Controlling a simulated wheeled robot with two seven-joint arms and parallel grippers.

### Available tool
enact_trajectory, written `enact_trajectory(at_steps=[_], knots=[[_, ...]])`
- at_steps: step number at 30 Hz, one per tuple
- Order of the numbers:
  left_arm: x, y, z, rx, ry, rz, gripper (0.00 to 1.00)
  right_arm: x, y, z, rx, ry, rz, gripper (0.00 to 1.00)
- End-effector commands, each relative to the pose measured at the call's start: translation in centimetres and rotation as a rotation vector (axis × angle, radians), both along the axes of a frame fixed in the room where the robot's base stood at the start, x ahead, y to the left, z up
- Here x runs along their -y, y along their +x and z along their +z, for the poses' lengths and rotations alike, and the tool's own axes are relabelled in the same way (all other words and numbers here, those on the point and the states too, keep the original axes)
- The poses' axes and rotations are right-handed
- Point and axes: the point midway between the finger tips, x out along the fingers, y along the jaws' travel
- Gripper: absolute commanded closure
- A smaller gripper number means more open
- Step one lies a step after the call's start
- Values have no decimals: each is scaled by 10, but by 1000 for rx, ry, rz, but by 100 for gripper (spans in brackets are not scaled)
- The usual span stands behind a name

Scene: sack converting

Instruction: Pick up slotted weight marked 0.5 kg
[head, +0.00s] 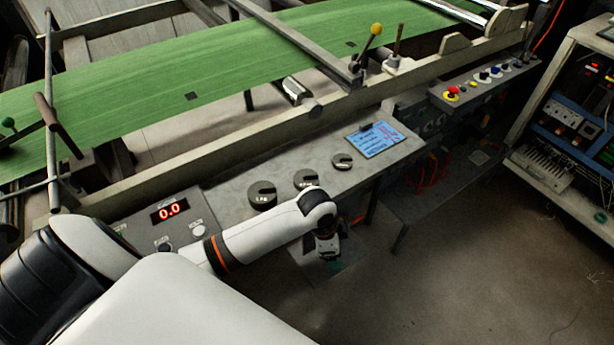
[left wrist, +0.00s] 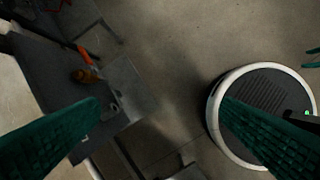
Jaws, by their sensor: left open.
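Three dark round slotted weights stand in a row on the grey bench in the head view: a large one (head: 262,195), a middle one (head: 306,179) and a smallest one (head: 342,161) at the right. Their markings are too small to read surely, so I cannot tell which says 0.5 kg. My left gripper (head: 328,252) hangs in front of the bench edge, below and apart from the weights, pointing down. In the left wrist view its two green fingers (left wrist: 162,106) are wide apart with only floor between them. My right gripper is not in view.
A scale display (head: 169,210) reading 0.0 is at the bench's left. A blue-and-white card (head: 376,139) lies right of the weights. A rail and green sheet (head: 220,75) run behind. A button panel (head: 485,78) and an open cabinet (head: 575,120) stand right.

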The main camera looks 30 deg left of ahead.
Motion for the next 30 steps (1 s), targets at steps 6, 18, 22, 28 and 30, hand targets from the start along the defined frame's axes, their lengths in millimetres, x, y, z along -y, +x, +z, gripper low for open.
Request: enact_trajectory(at_steps=[6, 18, 22, 28, 30], knots=[[-20, 28, 94, -16, 124, -379, 14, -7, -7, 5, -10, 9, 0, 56], [-125, 85, 201, -130, 241, -678, 14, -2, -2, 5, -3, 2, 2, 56], [-137, 88, 209, -138, 236, -691, 14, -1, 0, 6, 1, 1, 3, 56], [-138, 88, 178, -142, 234, -695, 14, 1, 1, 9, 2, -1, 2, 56], [-138, 88, 166, -142, 235, -693, 14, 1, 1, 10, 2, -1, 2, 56]])
